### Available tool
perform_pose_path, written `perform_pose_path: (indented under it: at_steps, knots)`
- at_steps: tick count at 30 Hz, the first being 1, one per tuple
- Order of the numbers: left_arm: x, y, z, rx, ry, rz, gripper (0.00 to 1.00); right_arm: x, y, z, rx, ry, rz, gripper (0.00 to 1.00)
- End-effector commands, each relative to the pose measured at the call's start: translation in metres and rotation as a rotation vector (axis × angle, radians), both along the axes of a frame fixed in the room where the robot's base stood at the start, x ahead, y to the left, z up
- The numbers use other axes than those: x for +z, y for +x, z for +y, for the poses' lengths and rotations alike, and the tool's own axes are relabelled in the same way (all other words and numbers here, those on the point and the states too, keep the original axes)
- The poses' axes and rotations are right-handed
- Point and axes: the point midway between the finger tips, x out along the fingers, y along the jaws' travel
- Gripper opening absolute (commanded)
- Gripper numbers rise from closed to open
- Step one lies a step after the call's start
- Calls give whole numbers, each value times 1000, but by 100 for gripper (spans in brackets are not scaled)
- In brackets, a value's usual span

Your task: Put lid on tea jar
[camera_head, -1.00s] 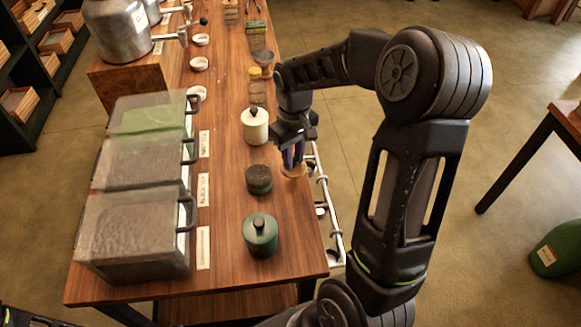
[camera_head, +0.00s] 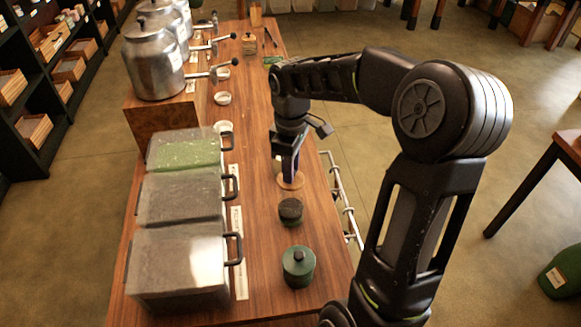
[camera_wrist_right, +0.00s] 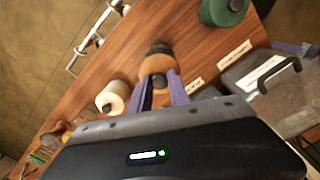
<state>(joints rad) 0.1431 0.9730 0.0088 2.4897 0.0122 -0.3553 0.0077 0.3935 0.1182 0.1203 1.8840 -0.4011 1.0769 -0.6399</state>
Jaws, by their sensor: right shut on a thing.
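My right gripper (camera_head: 287,172) is shut on a wooden lid (camera_head: 291,181) by its black knob. In the right wrist view, the gripper's purple-grey fingers (camera_wrist_right: 165,90) close around that knob, and the tan lid (camera_wrist_right: 160,66) lies beyond it. An open jar of dark tea (camera_head: 290,211) stands upright on the table, just nearer than the lid in the head view. In the right wrist view the lid partly covers this jar (camera_wrist_right: 158,48). The lid looks held apart from the jar; its exact height is unclear. My left gripper is not in view.
A green lidded jar (camera_head: 298,268) stands nearer on the table (camera_head: 262,240). Clear tea boxes (camera_head: 180,265) line the left. A white jar (camera_wrist_right: 113,97) stands beside the lid in the right wrist view. A rail (camera_head: 343,200) runs along the right edge.

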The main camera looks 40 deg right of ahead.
Motion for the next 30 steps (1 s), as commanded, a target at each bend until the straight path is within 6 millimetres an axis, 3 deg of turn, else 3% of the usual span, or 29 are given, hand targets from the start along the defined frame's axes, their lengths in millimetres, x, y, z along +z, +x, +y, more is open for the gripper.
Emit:
perform_pose_path:
  at_steps: [8, 22, 30]
  knots:
    - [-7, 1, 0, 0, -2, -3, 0, -10, 0, 0, -2, 0, 0, 6]
    - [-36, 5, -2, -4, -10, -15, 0, -51, 0, 0, -3, 1, 1, 6]
    - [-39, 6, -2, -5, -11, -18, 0, -59, 0, 0, -3, 1, -1, 6]
